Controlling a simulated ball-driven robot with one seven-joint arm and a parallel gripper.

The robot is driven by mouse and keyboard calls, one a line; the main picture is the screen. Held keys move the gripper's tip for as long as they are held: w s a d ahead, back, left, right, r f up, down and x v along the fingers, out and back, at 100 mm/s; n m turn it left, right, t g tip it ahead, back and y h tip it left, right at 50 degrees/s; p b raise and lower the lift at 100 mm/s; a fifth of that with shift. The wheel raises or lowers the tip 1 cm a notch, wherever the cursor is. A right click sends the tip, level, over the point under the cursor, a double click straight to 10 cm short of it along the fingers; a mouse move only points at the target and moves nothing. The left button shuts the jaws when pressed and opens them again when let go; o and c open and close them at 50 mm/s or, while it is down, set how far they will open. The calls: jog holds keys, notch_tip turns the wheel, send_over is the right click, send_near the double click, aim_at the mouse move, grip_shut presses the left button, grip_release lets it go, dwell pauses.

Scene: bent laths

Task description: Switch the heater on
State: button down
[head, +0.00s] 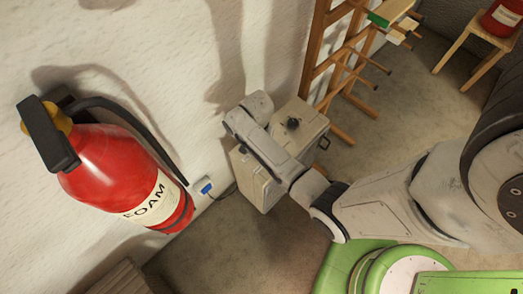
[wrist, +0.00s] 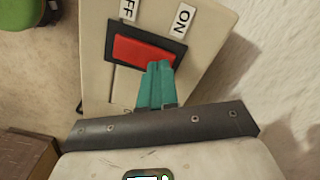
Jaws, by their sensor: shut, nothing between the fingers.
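The heater (head: 262,185) is a beige box standing on the floor against the wall, with a black knob on top. In the wrist view its panel (wrist: 200,70) carries a red rocker switch (wrist: 138,52) in a dark frame, with OFF and ON labels above it. My gripper (wrist: 158,66) has teal fingers shut together and empty. Their tips overlap the lower right part of the switch, on the ON side. I cannot tell whether they touch it, or which way the rocker is tipped. In the head view my arm hides part of the heater and the fingers are not visible.
A red foam extinguisher (head: 120,175) hangs on the left wall. A blue plug (head: 205,188) sits in a wall socket beside the heater. A wooden rack (head: 345,70) stands behind, and a stool (head: 470,45) at the upper right. Floor between them is open.

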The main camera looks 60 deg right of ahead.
jog(key=shift+f+b, duration=0.45)
jog(key=shift+f, duration=0.25)
dwell(0.3)
jog(key=shift+r, duration=0.1)
notch_tip(320, 180, up, 7)
jog(key=p, duration=0.7)
jog(key=shift+p, duration=0.3)
dwell(0.4)
jog(key=shift+s+a, duration=0.1)
jog(key=s+a+r+n+t, duration=0.1)
jog(key=s+a+r+n, duration=1)
jog(key=s+r+n, duration=0.2)
jog(key=shift+s+r+n, duration=0.3)
jog(key=shift+r+n, duration=0.5)
